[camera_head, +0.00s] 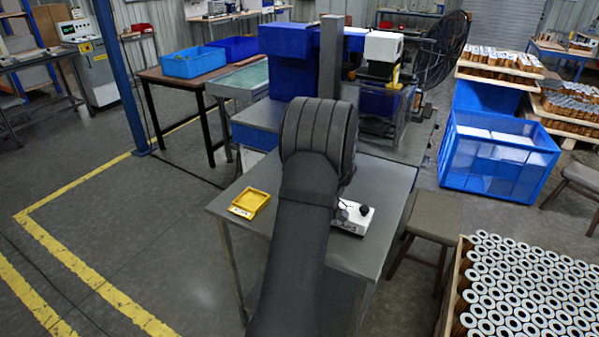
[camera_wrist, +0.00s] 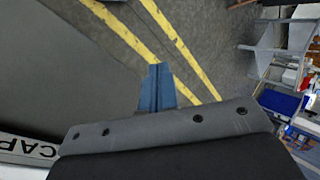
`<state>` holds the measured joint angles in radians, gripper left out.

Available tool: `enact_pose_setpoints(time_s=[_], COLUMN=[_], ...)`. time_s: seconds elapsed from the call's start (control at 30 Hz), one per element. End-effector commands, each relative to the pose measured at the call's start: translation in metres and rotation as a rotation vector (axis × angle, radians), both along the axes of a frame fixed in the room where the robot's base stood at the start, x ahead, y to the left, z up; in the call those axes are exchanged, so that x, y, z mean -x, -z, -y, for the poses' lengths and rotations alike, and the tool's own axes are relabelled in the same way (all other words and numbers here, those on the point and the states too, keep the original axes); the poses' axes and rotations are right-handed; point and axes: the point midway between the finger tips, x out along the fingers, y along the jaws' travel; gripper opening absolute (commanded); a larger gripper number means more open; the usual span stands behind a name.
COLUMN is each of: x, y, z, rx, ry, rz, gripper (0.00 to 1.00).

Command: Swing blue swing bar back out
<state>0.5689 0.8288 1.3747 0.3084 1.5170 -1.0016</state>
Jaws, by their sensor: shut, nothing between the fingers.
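My gripper (camera_wrist: 157,84) shows in the wrist view as two blue-grey fingers pressed together, with nothing between them. Yellow-lined floor lies behind the fingertips. In the head view my own dark arm hides the gripper. I cannot pick out the blue swing bar for certain in either view. A machine with a blue housing (camera_head: 286,47) stands behind my arm in the head view. A grey post and my arm cover part of it.
A grey table (camera_head: 236,204) carries a yellow tray (camera_head: 249,203) and a small white device (camera_head: 352,219) with a black knob. A blue crate (camera_head: 497,160) and a box of cartridges (camera_head: 525,290) stand at right. Open floor (camera_head: 130,240) lies at left.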

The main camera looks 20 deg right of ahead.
Motion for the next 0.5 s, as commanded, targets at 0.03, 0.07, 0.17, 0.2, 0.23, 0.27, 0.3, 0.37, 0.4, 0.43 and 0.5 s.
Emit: enact_pose_setpoints(time_s=[0.03, 0.07, 0.17, 0.2, 0.23, 0.27, 0.3, 0.37, 0.4, 0.43, 0.5], x=[-0.004, -0.008, -0.023, -0.030, -0.035, -0.040, -0.046, -0.056, -0.061, -0.065, -0.073], y=[-0.003, -0.005, -0.015, -0.021, -0.025, -0.030, -0.037, -0.047, -0.054, -0.060, -0.073], z=[-0.003, -0.006, -0.009, -0.009, -0.007, -0.005, -0.001, 0.008, 0.015, 0.021, 0.038], rx=[-0.052, -0.085, -0.191, -0.233, -0.263, -0.293, -0.333, -0.392, -0.430, -0.458, -0.521], ry=[0.084, 0.136, 0.314, 0.387, 0.444, 0.499, 0.574, 0.688, 0.764, 0.823, 0.954], rz=[0.037, 0.061, 0.139, 0.169, 0.193, 0.216, 0.246, 0.292, 0.321, 0.343, 0.392], gripper=[0.00, 0.00, 0.00, 0.00, 0.00, 0.00, 0.00, 0.00, 0.00, 0.00, 0.00])
